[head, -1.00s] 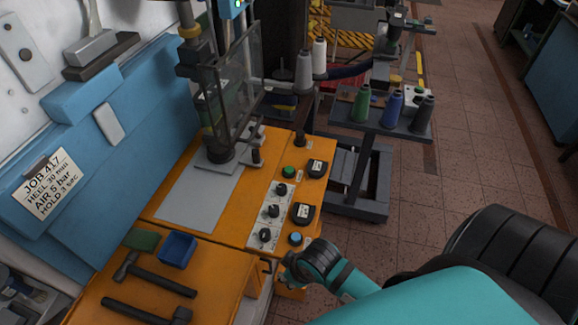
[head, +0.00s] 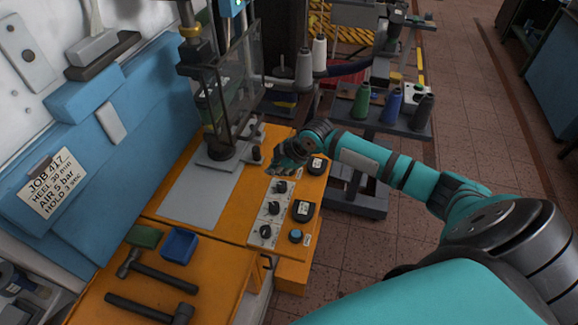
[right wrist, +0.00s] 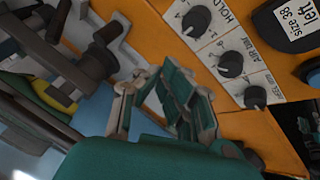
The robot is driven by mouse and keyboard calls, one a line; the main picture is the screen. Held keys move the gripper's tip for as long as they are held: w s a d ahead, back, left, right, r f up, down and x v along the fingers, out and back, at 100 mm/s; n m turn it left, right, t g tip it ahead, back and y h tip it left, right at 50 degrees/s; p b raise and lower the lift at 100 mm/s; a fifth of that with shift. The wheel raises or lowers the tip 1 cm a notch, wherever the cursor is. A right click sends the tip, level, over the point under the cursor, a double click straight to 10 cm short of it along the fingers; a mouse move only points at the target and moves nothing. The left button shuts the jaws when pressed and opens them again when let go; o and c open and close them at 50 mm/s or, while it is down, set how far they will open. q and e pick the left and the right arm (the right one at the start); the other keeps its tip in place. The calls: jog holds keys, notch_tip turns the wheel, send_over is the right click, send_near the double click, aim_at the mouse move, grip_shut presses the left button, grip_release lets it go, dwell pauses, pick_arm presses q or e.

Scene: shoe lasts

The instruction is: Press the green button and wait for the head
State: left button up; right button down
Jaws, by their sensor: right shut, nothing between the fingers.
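The green button is hidden in both current views; in the head view my right gripper and wrist cover its place at the far end of the control panel. My right gripper (head: 279,168) is shut and empty over the orange bench top (head: 243,192), just beyond the row of dials. In the right wrist view its fingers (right wrist: 178,98) are together above the orange surface. The press head (head: 222,150) stands left of the gripper, behind a clear guard (head: 236,90). My left gripper is not in view.
Several black dials (head: 273,208) and a blue button (head: 295,236) lie nearer on the panel. Dark labelled blocks (head: 303,210) sit along its right edge. Hammers (head: 160,275) and a blue tray (head: 179,245) lie at the front. Thread cones (head: 361,101) stand to the right.

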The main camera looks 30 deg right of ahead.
jog(key=w+d+r+t, duration=0.1)
jog(key=w+d+r, duration=0.3)
jog(key=d, duration=0.3)
jog(key=shift+w, duration=0.2)
jog(key=shift+f, duration=0.1)
notch_tip(320, 180, down, 7)
jog(key=b, duration=0.6)
jog(key=shift+f+b, duration=0.55)
jog(key=shift+f, duration=0.25)
jog(key=shift+f, duration=0.4)
